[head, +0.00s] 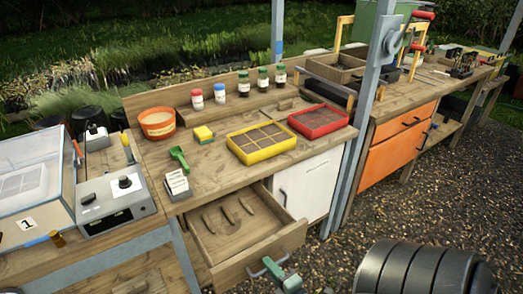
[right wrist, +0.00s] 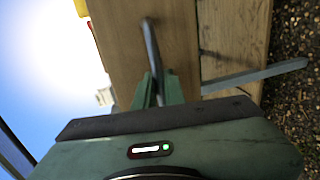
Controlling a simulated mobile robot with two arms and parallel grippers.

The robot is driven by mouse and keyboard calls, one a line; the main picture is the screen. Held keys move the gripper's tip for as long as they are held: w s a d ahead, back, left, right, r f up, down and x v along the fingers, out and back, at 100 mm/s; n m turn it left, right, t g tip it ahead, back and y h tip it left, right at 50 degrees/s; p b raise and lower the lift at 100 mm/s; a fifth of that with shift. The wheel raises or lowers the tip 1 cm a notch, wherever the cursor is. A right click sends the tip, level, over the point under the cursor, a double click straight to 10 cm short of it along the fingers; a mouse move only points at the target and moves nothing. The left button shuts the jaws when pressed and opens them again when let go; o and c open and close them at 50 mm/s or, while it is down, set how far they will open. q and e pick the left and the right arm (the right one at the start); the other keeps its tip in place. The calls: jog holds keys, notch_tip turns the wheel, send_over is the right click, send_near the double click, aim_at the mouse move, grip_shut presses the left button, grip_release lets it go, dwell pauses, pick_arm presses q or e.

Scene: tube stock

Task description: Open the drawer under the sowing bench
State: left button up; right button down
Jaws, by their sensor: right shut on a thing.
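The wooden drawer (head: 258,254) under the sowing bench (head: 215,160) is pulled well out, and its inside shows from above. A few small wooden curved pieces lie on its floor. The drawer has a grey bar handle (head: 258,271) on its front; the handle also shows in the right wrist view (right wrist: 151,42). My right gripper (head: 277,272) has green fingers and is shut on this handle, just in front of the drawer. In the right wrist view its fingers (right wrist: 158,90) close around the handle's near end. My left gripper is not in view.
A yellow tray (head: 261,157), a red tray (head: 318,134), jars and a green scoop (head: 179,157) stand on the bench top. A white cabinet door (head: 308,186) is right of the drawer. A blue-grey post (head: 352,165) stands farther right. Gravel lies in front.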

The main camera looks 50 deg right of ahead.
jog(key=shift+v, duration=0.75)
jog(key=shift+f, duration=0.15)
jog(key=c, duration=1.8)
grip_release()
jog(key=shift+s, duration=0.15)
jog(key=b+v, duration=0.1)
jog(key=v, duration=0.6)
jog(key=shift+s+a, duration=0.15)
jog(key=shift+s, duration=0.1)
